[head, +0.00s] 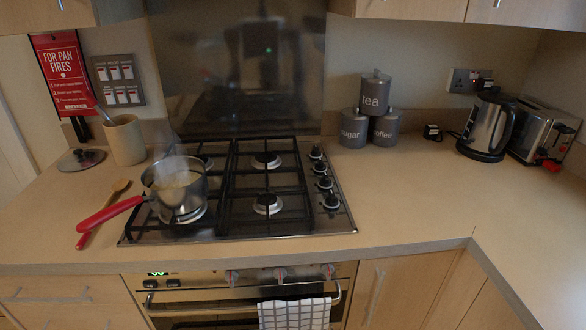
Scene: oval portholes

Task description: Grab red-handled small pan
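A small steel pan (176,192) with a long red handle (110,214) stands upright on the front left burner of the gas hob (335,218). Pale contents show inside it, with what looks like faint steam above. The handle points to the left and toward the front, out over the counter. Neither of my grippers shows in the head view.
A wooden spoon (119,187) with a red end lies under the pan handle. A lid (80,160) and a cream utensil pot (125,140) stand behind it. Grey canisters (374,95), a kettle (487,125) and a toaster (545,128) line the back right. The counter (420,200) right of the hob is clear.

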